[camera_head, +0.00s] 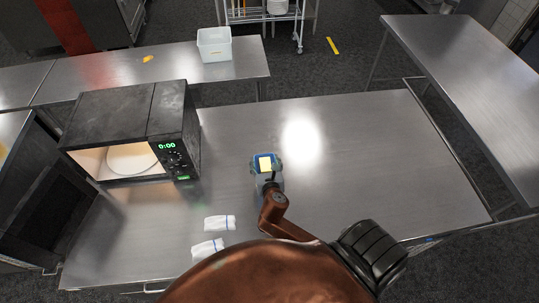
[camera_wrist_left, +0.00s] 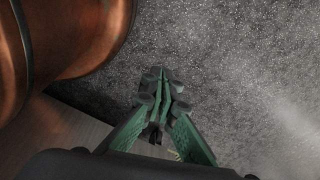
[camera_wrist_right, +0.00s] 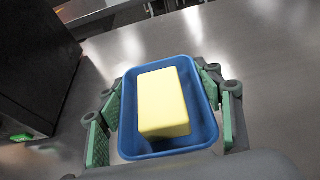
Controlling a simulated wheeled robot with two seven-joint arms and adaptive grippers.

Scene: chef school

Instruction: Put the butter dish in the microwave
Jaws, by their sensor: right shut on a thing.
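The butter dish is a blue tray (camera_wrist_right: 205,134) with a yellow block of butter (camera_wrist_right: 162,103) in it. In the head view the butter (camera_head: 265,163) shows small near the middle of the steel table. My right gripper (camera_head: 266,166) is shut on the dish, with green finger pads on both sides of it in the right wrist view (camera_wrist_right: 168,110). The microwave (camera_head: 123,117) stands at the left with its front open, and a pale round plate (camera_head: 132,157) shows in its lit inside. My left gripper (camera_wrist_left: 163,90) is shut and empty above the grey floor.
Two white folded cloths (camera_head: 219,222) lie on the table (camera_head: 370,160) in front of the microwave. The microwave's dark open door (camera_head: 40,190) juts forward at the left. The table's right side is clear.

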